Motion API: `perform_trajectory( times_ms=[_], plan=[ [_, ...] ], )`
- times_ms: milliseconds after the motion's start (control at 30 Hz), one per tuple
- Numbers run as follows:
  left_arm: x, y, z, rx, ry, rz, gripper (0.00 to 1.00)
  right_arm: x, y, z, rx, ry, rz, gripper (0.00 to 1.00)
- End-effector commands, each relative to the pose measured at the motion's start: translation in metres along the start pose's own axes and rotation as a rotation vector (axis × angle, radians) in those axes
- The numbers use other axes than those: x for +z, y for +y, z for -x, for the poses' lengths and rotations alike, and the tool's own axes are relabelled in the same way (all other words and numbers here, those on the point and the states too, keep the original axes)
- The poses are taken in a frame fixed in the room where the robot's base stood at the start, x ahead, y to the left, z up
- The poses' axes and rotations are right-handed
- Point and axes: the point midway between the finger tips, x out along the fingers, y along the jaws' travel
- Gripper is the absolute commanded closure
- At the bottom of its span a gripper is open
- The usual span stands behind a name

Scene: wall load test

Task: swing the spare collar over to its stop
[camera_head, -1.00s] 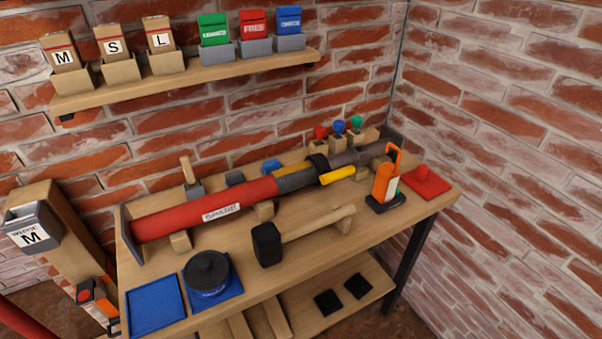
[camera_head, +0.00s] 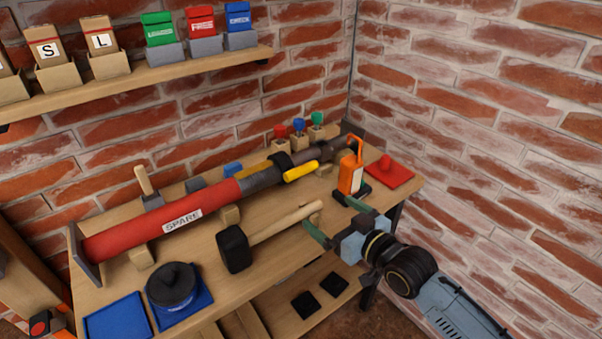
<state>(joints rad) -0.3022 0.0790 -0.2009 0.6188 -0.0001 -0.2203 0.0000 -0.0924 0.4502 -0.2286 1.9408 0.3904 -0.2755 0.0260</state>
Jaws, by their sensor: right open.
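A long red tube (camera_head: 135,232) with a white SPARE label lies across wooden rests on the bench, its thinner dark grey end toward the back right. A dark collar (camera_head: 282,161) sits around the tube past the red part. A yellow handle (camera_head: 301,172) sticks out from the collar toward the right. My right gripper (camera_head: 337,219) comes in from the lower right, open and empty, with greenish fingers spread. It is in front of the collar and handle, apart from them, near the end of the mallet's handle. My left gripper is not in view.
A black-headed mallet (camera_head: 236,248) lies in front of the tube. An orange tool (camera_head: 350,174) stands right of the yellow handle, near a red pad (camera_head: 391,172). A black round pot (camera_head: 172,284) sits on a blue mat at front left. Brick walls close the back and right.

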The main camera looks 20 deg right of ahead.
Motion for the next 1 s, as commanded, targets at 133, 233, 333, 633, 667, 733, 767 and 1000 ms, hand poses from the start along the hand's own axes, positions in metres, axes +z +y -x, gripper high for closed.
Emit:
perform_trajectory(
  times_ms=[133, 233, 333, 633, 667, 733, 767, 1000],
  plan=[
    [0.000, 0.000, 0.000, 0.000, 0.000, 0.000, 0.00, -0.017, 0.013, -0.008, 0.001, 0.088, 0.000, 0.00],
    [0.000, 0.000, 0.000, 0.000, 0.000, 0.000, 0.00, -0.023, 0.018, -0.012, 0.002, 0.120, -0.001, 0.00],
    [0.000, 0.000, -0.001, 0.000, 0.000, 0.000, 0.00, -0.025, 0.020, -0.019, 0.003, 0.130, -0.002, 0.00],
    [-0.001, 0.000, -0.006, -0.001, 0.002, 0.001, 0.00, -0.032, 0.019, -0.069, 0.003, 0.131, -0.003, 0.00],
    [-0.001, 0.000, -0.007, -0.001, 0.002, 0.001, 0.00, -0.032, 0.020, -0.075, 0.004, 0.130, -0.003, 0.00],
    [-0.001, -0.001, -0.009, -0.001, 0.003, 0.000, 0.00, -0.034, 0.020, -0.088, 0.004, 0.129, -0.002, 0.00],
    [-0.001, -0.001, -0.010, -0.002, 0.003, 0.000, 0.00, -0.035, 0.019, -0.094, 0.003, 0.130, -0.001, 0.00],
    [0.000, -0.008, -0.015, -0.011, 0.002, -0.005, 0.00, -0.038, 0.020, -0.129, 0.004, 0.127, -0.003, 0.00]
  ],
)
